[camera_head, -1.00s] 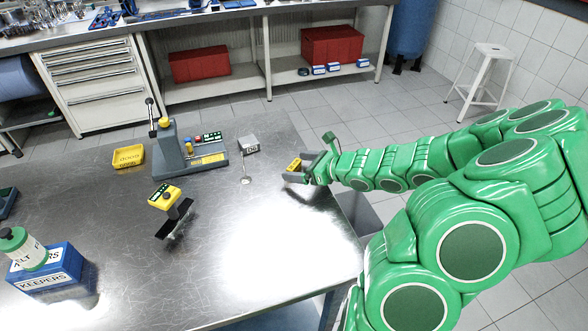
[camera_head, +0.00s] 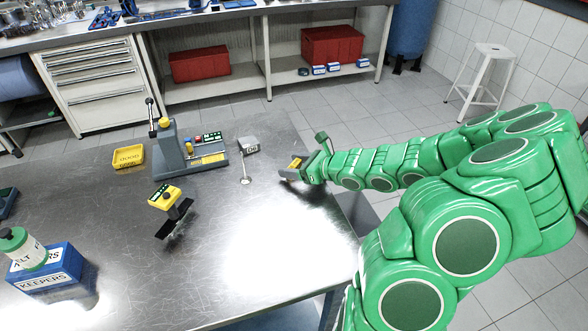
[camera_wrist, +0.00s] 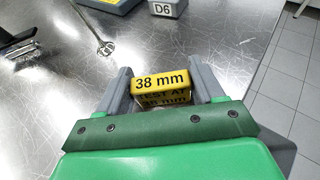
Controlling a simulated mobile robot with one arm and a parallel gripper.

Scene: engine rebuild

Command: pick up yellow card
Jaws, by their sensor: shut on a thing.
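The yellow card (camera_wrist: 162,84) is a small yellow block with black print reading "38 mm" in the wrist view. It sits between the two grey fingers of my gripper (camera_wrist: 160,90), which is shut on it. In the head view my gripper (camera_head: 289,173) is low over the right side of the steel table, with a bit of the yellow card (camera_head: 296,163) showing at its fingers. The card's underside is hidden, and I cannot tell whether it touches the table.
A grey block marked D6 (camera_head: 248,145) and a thin metal rod with a round end (camera_head: 244,181) lie left of my gripper. A grey test fixture (camera_head: 188,153), a yellow tray (camera_head: 129,157) and a yellow-topped tool (camera_head: 170,203) stand farther left. The table's right edge is close.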

